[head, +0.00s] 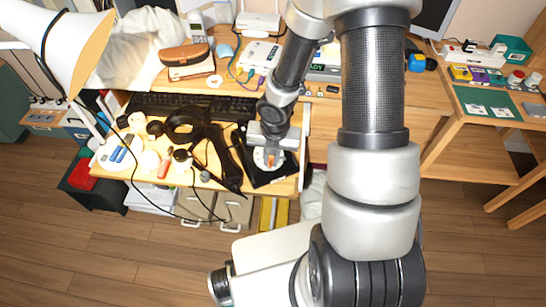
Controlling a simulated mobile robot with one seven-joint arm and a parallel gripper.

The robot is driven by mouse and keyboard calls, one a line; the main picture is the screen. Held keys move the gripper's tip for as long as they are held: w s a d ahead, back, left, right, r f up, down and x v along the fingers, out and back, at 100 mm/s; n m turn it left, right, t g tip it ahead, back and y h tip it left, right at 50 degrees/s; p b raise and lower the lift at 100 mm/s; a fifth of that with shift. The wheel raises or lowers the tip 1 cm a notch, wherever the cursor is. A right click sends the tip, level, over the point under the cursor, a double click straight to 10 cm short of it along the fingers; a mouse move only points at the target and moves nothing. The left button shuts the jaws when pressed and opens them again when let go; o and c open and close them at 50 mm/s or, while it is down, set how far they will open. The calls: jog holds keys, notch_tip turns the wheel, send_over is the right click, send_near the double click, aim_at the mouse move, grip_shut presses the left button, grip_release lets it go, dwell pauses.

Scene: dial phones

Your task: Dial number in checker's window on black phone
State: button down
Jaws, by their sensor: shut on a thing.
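The black phone (258,178) sits at the front right of the desk, with a pale round dial (262,163) on top. My gripper (270,158) points down over the dial. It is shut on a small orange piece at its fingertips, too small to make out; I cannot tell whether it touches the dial. A device with a lit green window (318,68) stands at the back, partly hidden by my arm; the letters "ADY" show, and I can read no number.
Black curved items (222,160) lie close left of the phone. A keyboard (180,104), brown case (187,61), white router (258,22), cables and a white lamp (75,45) crowd the desk. A side table (500,115) stands right. Floor is clear in front.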

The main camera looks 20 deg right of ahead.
jog(key=shift+a+r, duration=0.1)
jog(key=shift+a, duration=0.25)
jog(key=shift+w+a, duration=0.1)
jog(key=shift+w+a+r, duration=0.15)
jog(key=shift+w+a, duration=0.1)
jog(key=shift+a, duration=0.2)
jog(key=shift+r+p, duration=0.1)
jog(key=shift+p, duration=0.25)
jog(key=shift+w+a+r+p, duration=0.1)
jog(key=shift+w+a+p, duration=0.25)
jog(key=shift+w, duration=0.1)
